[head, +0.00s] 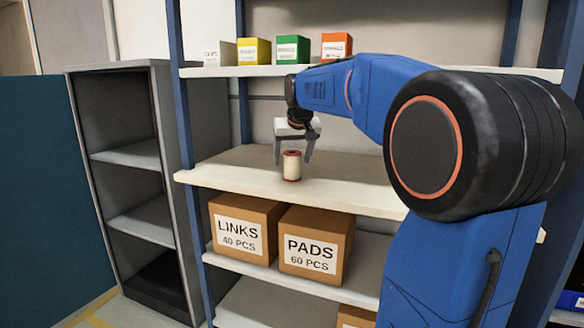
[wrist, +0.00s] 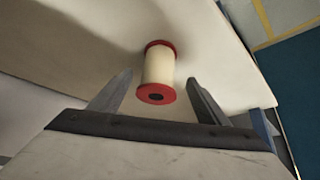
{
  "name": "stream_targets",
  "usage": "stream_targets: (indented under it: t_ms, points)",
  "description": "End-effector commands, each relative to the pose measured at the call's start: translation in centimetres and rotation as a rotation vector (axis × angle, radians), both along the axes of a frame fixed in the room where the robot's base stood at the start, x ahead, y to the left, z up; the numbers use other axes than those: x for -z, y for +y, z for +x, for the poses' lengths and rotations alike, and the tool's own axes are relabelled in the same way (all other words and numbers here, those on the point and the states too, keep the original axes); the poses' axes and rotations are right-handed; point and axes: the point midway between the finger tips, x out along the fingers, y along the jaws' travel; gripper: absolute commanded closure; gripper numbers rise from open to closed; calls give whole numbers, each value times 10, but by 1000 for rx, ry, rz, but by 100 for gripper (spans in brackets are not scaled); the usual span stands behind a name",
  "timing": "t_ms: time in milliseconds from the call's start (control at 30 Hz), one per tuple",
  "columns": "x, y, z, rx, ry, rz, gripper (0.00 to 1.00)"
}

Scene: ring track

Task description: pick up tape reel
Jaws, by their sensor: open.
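The tape reel (head: 291,166) is a small cream spool with red end flanges. It stands upright on the white middle shelf (head: 240,168), near its front edge. In the wrist view the reel (wrist: 158,72) shows just beyond and between my fingers, with a dark hole in its near red end. My gripper (head: 293,160) is open, with its fingers pointing down on either side of the reel's upper part. In the wrist view my gripper (wrist: 158,92) has clear gaps to the reel on both sides. I cannot tell exactly how deep the fingers reach around it.
Small white, yellow, green (head: 293,50) and orange boxes stand on the shelf above. Cardboard boxes marked LINKS (head: 240,228) and PADS (head: 316,245) sit on the shelf below. A grey cabinet (head: 130,155) stands at left. The middle shelf is otherwise clear around the reel.

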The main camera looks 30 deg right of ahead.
Motion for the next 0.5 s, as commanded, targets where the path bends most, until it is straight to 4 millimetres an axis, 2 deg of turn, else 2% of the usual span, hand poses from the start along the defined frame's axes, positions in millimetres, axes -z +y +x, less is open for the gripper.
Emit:
stream_targets:
  t_ms: [267,500]
  points:
    - [12,-3,8,0,0,0,31]
    - [32,-12,26,1,2,1,31]
